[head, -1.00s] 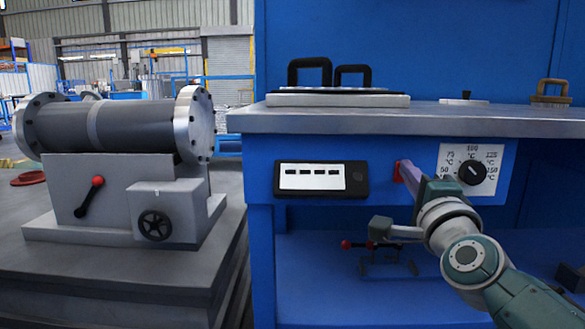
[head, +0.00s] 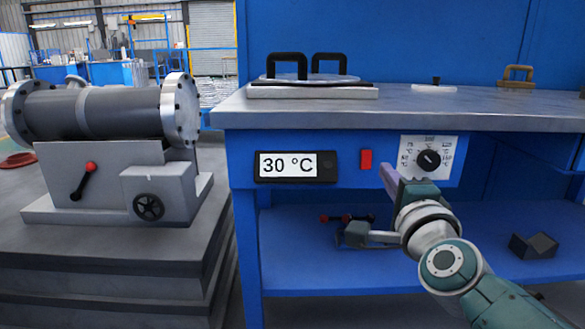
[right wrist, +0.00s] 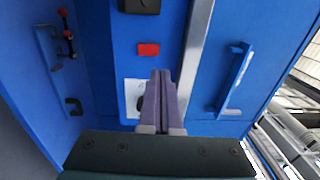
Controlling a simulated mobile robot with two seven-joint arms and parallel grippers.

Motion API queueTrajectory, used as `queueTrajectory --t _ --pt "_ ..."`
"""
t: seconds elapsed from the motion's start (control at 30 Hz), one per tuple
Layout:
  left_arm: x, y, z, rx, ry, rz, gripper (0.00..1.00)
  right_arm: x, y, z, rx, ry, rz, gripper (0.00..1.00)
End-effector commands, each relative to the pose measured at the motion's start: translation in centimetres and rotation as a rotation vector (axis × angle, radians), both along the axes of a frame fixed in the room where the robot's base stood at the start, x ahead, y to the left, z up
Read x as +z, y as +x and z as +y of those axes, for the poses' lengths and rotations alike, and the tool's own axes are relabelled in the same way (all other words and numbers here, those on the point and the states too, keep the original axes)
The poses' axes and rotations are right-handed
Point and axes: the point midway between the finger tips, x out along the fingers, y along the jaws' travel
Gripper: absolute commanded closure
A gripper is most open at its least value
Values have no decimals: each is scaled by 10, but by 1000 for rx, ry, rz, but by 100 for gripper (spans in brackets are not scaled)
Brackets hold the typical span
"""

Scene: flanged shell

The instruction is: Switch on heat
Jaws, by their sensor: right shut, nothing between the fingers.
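The display (head: 297,165) on the blue bench front is lit and reads 30 °C. To its right is the red switch (head: 366,159), fully visible; it also shows in the right wrist view (right wrist: 148,49). Right of the switch is the white dial plate (head: 448,147) with a black knob (head: 428,161) and temperature marks. My right gripper (head: 388,176) is shut and empty, below and to the right of the switch and apart from it in the picture. In the right wrist view its fingers (right wrist: 161,74) partly cover the dial plate (right wrist: 130,90). My left gripper is not in view.
A flat plate with two black handles (head: 310,92) lies on the grey bench top (head: 420,108). Red-handled hardware (head: 345,218) and a dark block (head: 534,246) are on the lower blue shelf. A flanged cylinder (head: 120,112) rests on a grey stand at left.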

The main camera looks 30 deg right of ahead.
Motion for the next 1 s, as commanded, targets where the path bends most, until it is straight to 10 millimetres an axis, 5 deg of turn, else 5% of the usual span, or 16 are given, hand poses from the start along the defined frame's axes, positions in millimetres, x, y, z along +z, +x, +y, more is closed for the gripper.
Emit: queueTrajectory --t 0.33,1.0 --pt "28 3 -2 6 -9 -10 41 14 -53 29 1 -1 -2 100" --pt "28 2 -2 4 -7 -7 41 15 -60 33 1 -1 -4 100"
